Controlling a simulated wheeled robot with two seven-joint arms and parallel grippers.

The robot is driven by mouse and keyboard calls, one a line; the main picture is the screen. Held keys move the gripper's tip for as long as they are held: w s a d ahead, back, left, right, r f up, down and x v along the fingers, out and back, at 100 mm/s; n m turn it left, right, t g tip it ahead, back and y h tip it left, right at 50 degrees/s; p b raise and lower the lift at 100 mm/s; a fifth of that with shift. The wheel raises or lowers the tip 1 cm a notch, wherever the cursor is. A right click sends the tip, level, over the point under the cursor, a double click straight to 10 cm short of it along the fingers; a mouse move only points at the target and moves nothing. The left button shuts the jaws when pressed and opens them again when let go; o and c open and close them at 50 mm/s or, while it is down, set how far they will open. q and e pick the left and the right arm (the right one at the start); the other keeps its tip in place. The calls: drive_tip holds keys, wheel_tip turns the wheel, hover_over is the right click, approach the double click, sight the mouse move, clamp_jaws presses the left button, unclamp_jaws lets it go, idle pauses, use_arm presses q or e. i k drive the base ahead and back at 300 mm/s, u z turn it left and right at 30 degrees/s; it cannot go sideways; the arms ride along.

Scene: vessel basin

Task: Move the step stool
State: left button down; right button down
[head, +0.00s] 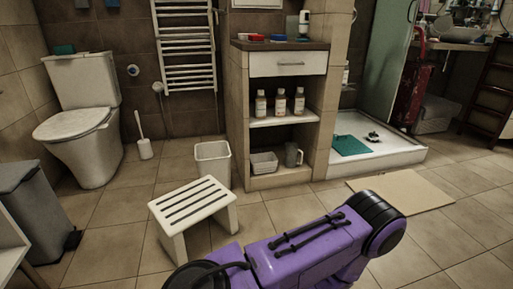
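The step stool (193,203) is white with a slatted top and two side legs. It stands upright on the tiled floor, left of the middle in the head view. One of my purple arm links crosses the bottom of the picture in front of it and hides some of the floor near its right side. Neither of my grippers shows in this view, and I see nothing holding the stool.
A small white bin (213,158) stands just behind the stool. A toilet (82,125) and grey pedal bin (38,210) are at left. A shelf cabinet (288,64) is behind, a beige mat (400,191) at right. Floor tiles left of the stool are clear.

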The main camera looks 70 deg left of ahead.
sight(175, 212)
drive_tip(key=i, duration=0.95)
drive_tip(key=u, duration=2.35)
drive_tip(key=i, duration=0.7)
drive_tip(key=z, duration=0.05)
